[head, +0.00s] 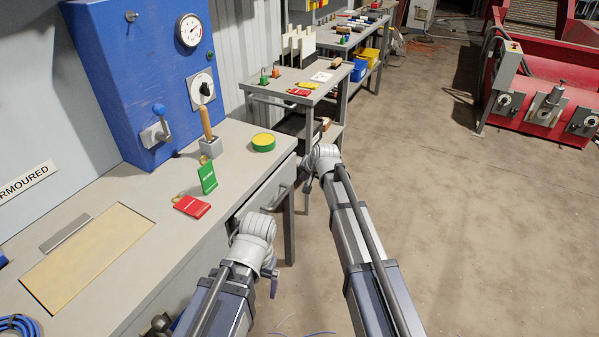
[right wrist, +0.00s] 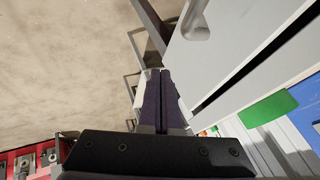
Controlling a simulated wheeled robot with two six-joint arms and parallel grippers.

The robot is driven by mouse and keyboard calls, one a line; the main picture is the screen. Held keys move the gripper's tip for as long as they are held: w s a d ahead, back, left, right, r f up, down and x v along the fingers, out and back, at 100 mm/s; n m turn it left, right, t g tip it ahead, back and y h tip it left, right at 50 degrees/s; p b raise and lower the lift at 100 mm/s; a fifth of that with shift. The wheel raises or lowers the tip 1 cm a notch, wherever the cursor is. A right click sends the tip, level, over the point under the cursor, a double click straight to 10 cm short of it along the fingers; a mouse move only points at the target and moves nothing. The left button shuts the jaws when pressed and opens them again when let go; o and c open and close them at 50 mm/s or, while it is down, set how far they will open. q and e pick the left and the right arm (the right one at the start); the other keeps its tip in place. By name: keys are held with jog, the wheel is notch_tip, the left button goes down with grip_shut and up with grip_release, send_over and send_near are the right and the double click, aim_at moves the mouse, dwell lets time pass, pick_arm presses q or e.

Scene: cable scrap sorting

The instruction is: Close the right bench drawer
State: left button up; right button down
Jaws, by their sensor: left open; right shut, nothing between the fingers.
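The right bench drawer (head: 264,198) is in the grey front of the workbench (head: 110,280), below the bench top. Its grey front also shows in the right wrist view (right wrist: 238,38), with a handle (right wrist: 196,22). A dark gap runs between the drawer front and the bench top; how far the drawer stands out is hard to tell. My right gripper (right wrist: 161,74) is shut and empty, pointing along beside the drawer front; in the head view it (head: 307,190) is right of the drawer, apart from the handle. My left gripper (head: 273,287) is open and empty, low in front of the bench.
A second bench (head: 300,85) stands beyond. The floor (head: 460,200) to the right is mostly clear.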

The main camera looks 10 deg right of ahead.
jog(key=p+v, duration=0.4)
jog(key=v, duration=0.3)
jog(key=shift+s+p, duration=0.15)
jog(key=shift+p, duration=0.15)
jog(key=shift+r, duration=0.1)
jog(key=s+a+f+n+g+h, duration=0.1)
jog(key=s+a+n+g, duration=0.15)
jog(key=s, duration=0.75)
jog(key=s+a+f+n+g+h, duration=0.1)
jog(key=s+f+n+g, duration=0.15)
jog(key=s, duration=0.75)
jog(key=s+a+f+n+g+h, duration=0.15)
jog(key=s+n, duration=0.25)
jog(key=s, duration=0.7)
notch_tip(320, 180, up, 13)
jog(key=s+p, duration=0.1)
jog(key=p, duration=1.1)
jog(key=shift+a+g, duration=0.3)
jog(key=shift+g, duration=0.05)
jog(key=shift+r, duration=0.1)
